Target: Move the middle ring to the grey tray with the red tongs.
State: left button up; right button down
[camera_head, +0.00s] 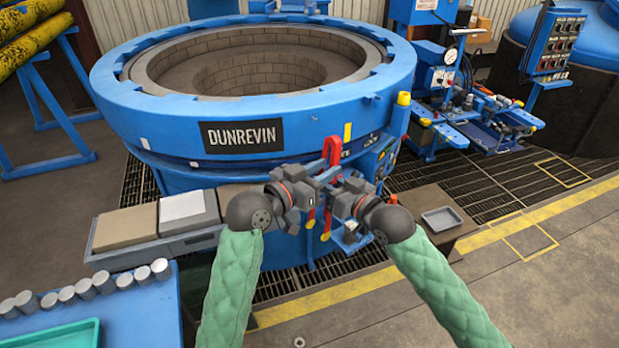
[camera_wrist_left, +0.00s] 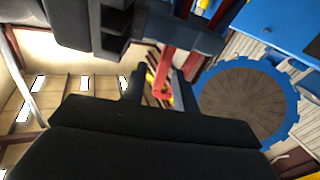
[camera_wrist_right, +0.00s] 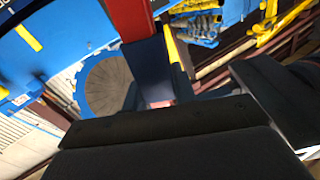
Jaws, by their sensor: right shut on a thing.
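The red tongs (camera_head: 332,150) stand upright between my two grippers in front of the blue furnace, with yellow-tipped legs hanging down. My right gripper (camera_head: 337,190) is shut on the red tongs; their red bar (camera_wrist_right: 131,18) crosses its wrist view. My left gripper (camera_head: 309,190) is close beside the tongs; in the left wrist view its fingers are apart, with the tongs' red bar (camera_wrist_left: 165,68) between or just beyond them. The grey tray (camera_head: 441,218) lies on a brown stand at the right and looks empty. I cannot make out the middle ring in any view.
The round blue furnace (camera_head: 130,85) with a brick-lined pit fills the centre. A blue table (camera_head: 140,310) with several grey cylinders and a teal tray (camera_head: 55,338) is at lower left. Blue machines (camera_head: 470,110) stand at right. The floor at lower right is clear.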

pick_arm(q)
jog(key=shift+x, duration=2.5)
grip_shut()
pick_arm(e)
jog(key=c, duration=1)
grip_release()
jog(key=shift+c, duration=0.2)
jog(key=v, duration=1.2)
